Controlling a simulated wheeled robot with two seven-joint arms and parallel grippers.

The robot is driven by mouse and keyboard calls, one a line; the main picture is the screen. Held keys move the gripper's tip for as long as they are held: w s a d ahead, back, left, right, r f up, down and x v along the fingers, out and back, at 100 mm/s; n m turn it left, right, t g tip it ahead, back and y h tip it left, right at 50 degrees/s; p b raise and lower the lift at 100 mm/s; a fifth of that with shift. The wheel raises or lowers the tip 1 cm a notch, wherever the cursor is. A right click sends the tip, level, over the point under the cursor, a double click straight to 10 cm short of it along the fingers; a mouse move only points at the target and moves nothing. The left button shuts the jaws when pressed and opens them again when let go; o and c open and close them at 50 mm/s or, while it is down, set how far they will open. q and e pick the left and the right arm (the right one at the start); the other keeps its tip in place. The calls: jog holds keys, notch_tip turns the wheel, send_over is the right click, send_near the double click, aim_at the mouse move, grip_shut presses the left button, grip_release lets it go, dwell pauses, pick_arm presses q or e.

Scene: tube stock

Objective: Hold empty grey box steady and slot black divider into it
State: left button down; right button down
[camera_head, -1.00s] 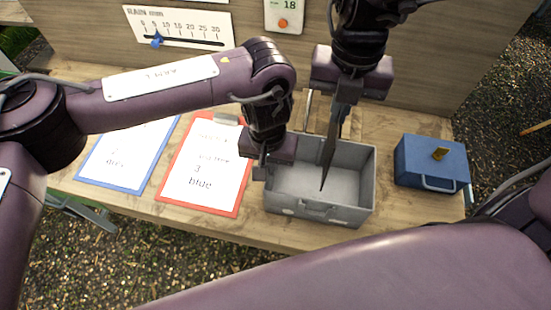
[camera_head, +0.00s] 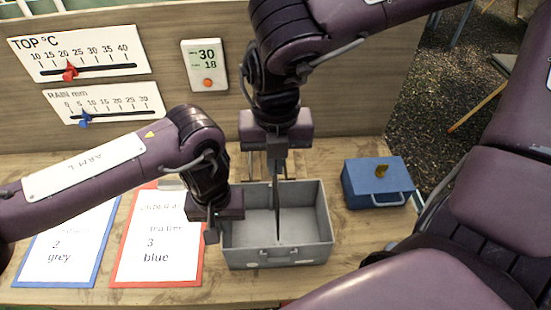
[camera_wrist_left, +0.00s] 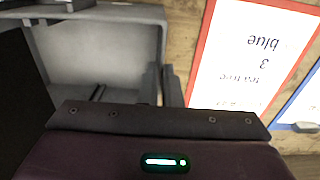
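The grey box (camera_head: 318,235) stands open-topped on the table. My left gripper (camera_head: 212,226) is at its left wall, with a finger outside it. In the left wrist view the fingers (camera_wrist_left: 163,84) sit close together on either side of the box wall (camera_wrist_left: 148,35), seemingly clamped. The black divider (camera_head: 278,205) is upright, seen nearly edge-on, with its lower part inside the box near the middle. Its dark face shows in the left wrist view (camera_wrist_left: 18,85). My right gripper (camera_head: 278,165) is above the box's back wall, shut on the divider's top. Whether the divider sits in slots is unclear.
A blue box (camera_head: 360,190) with a yellow piece on its lid stands to the right. Red (camera_head: 125,279) and blue (camera_head: 22,279) clipboards lie to the left. A back panel (camera_head: 345,90) with gauges rises behind. Bare table separates the two boxes.

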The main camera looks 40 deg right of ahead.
jog(key=shift+f, duration=0.1)
jog(key=shift+f, duration=1)
jog(key=shift+f, duration=1.45)
jog(key=shift+f, duration=1.5)
jog(key=shift+f, duration=1.5)
